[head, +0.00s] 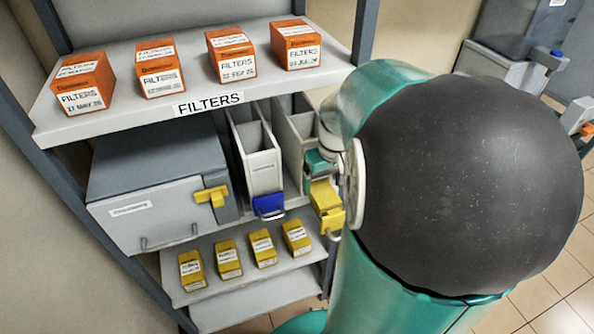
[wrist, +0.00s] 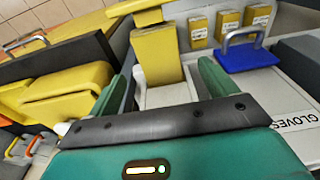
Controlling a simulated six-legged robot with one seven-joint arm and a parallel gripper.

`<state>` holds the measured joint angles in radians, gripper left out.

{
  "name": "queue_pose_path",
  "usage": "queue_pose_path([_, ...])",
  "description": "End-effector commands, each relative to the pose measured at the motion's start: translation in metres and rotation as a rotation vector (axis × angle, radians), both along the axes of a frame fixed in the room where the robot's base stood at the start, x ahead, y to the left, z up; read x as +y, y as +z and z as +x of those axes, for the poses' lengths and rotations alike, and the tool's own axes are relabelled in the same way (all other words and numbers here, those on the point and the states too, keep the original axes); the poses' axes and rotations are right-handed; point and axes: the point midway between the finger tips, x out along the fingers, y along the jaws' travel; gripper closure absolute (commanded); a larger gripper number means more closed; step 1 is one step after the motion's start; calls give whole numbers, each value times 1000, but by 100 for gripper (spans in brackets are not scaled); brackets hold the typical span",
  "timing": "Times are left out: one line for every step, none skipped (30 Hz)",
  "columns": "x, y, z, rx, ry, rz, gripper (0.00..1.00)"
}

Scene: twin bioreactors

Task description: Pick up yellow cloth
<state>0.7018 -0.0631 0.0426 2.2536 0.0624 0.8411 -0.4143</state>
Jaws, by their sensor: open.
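A yellow piece (head: 325,197), which looks like the cloth, is at the front of the right-hand white bin on the middle shelf. Part of it is folded over low at the front, near a metal handle. In the wrist view the yellow piece (wrist: 156,54) lies ahead, in line with the gap between my fingers. My gripper (wrist: 166,78) is open, with one teal finger on each side of that gap. In the head view my gripper (head: 320,164) is just above and behind the yellow piece. I cannot tell whether the fingers touch it.
A white bin with a blue front piece (head: 268,205) and handle stands close on the left. A grey box (head: 160,200) with a yellow latch is further left. Orange filter boxes (head: 232,55) stand on the shelf above, yellow boxes (head: 228,260) on the shelf below.

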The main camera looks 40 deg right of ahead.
Motion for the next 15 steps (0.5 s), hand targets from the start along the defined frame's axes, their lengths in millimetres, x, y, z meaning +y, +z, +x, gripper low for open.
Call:
queue_pose_path([0,-3,0,1,0,0,15])
queue_pose_path([0,-5,1,1,0,0,15])
queue_pose_path([0,-7,1,0,0,0,15])
queue_pose_path([-1,-10,1,0,0,0,15])
queue_pose_path([-1,-13,2,0,0,0,15])
queue_pose_path([-1,-19,2,3,-1,2,15])
queue_pose_path([-2,-24,3,2,-2,2,15])
queue_pose_path([-2,-29,3,3,-3,2,15])
queue_pose_path([-2,-36,4,2,-3,3,15])
queue_pose_path([-2,-40,5,2,-2,3,15])
queue_pose_path([-2,-44,6,3,-2,2,15])
queue_pose_path([-2,-49,7,2,-2,2,15])
queue_pose_path([-2,-51,7,2,-2,2,15])
queue_pose_path([-2,-53,8,1,-3,1,15])
queue_pose_path([-2,-55,9,-1,-3,0,15])
